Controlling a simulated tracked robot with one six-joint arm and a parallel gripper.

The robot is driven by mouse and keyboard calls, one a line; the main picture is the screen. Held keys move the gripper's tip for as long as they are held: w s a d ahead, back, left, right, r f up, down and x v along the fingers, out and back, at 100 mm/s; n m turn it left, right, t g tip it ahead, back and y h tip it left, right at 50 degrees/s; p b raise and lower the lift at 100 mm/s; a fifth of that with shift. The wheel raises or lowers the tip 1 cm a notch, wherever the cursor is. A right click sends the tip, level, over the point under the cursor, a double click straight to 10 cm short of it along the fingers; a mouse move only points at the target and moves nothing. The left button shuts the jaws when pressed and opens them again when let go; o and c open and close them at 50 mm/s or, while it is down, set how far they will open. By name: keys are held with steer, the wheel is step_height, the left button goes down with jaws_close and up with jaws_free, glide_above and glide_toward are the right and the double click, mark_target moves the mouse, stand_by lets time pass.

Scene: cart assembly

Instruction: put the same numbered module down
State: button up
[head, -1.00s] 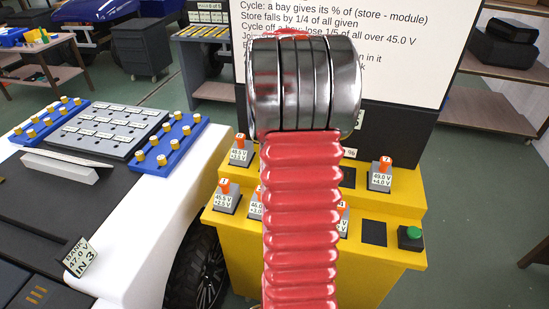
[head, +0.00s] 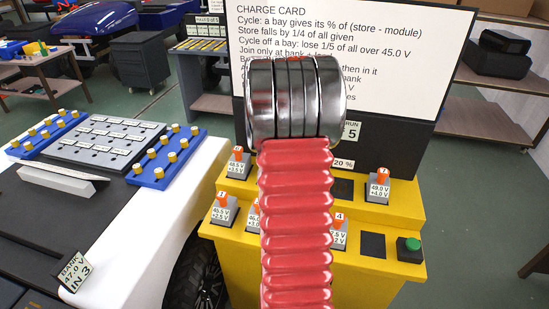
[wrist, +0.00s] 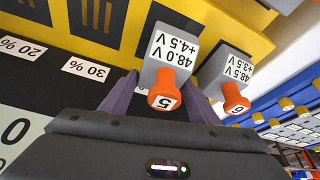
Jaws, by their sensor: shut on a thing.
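In the wrist view, my gripper (wrist: 163,86) is shut on the module with orange knob 5 (wrist: 172,48), a grey block labelled 48.0 V, +4.5 V. Its fingers are on both sides of it. It is over or on the yellow stand; I cannot tell whether its base rests in a bay. Module 6 (wrist: 222,68), labelled 48.5 V, +3.5 V, stands close to its right. In the head view my red ribbed arm hides my gripper and module 5. Module 6 (head: 237,168) shows at the stand's upper left.
The yellow stand (head: 225,256) holds module 7 (head: 378,192), module 3 (head: 223,213), module 4 (head: 340,238) and another partly hidden one. Dark empty squares show at the upper row (head: 343,188) and lower row (head: 373,245), beside a green button (head: 412,244). A charge card (head: 400,60) stands behind.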

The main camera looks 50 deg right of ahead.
steer(key=shift+f, duration=1.05)
steer(key=o, duration=1.5)
steer(key=shift+f, duration=0.1)
steer(key=shift+o, duration=0.2)
steer(key=v, duration=1.2)
steer(key=shift+a, duration=0.1)
